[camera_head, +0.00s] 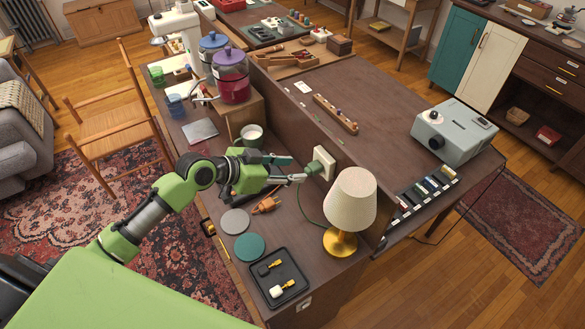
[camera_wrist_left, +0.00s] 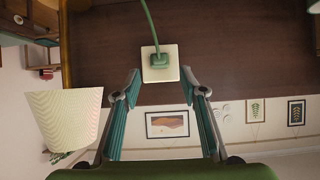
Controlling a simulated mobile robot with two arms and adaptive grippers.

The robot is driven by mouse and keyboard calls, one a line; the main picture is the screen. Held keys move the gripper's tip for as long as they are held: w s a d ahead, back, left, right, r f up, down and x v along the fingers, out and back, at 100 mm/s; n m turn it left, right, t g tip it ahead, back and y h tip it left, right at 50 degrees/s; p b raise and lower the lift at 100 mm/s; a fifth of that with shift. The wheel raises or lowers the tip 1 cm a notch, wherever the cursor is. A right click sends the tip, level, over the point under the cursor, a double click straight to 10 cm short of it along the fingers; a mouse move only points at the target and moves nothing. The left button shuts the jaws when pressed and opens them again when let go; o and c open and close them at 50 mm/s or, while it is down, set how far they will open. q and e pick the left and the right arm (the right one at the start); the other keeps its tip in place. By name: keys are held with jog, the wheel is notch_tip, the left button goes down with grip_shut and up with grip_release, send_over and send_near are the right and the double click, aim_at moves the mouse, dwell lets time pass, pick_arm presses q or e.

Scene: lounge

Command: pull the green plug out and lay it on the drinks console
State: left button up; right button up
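The green plug (camera_head: 313,168) sits in a white wall socket plate (camera_head: 325,158) on the upright brown panel behind the drinks console (camera_head: 290,222). A green cord runs from it towards the lamp. In the left wrist view the plug (camera_wrist_left: 158,61) is in the socket plate (camera_wrist_left: 160,74), just ahead of the fingertips. My left gripper (camera_head: 292,169) reaches over the console towards the plug. Its fingers (camera_wrist_left: 160,84) are spread, one on either side of the plug, with a gap to it and nothing held. My right gripper is not in view.
A cream lamp (camera_head: 350,200) with a gold base stands right of the socket. Below the gripper lie an orange object (camera_head: 266,205), a grey coaster (camera_head: 235,221), a teal coaster (camera_head: 249,247) and a black tray (camera_head: 260,284). A mug (camera_head: 251,135) and drink jars (camera_head: 231,78) stand further back.

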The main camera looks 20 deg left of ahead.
aim_at(306, 170)
pick_arm(q)
jog(key=b+x, duration=0.1)
jog(key=x, duration=0.2)
jog(key=shift+s+f+b, duration=0.1)
jog(key=shift+f+b, duration=0.05)
jog(key=shift+b, duration=0.15)
jog(key=b+x, duration=0.1)
jog(key=x, duration=0.2)
jog(key=shift+w+d+f, duration=0.15)
jog(key=shift+w+d, duration=0.05)
jog(key=shift+w, duration=0.1)
jog(key=shift+w+d+f+b, duration=0.2)
jog(key=shift+w+d+b, duration=0.1)
jog(key=shift+w+b, duration=0.1)
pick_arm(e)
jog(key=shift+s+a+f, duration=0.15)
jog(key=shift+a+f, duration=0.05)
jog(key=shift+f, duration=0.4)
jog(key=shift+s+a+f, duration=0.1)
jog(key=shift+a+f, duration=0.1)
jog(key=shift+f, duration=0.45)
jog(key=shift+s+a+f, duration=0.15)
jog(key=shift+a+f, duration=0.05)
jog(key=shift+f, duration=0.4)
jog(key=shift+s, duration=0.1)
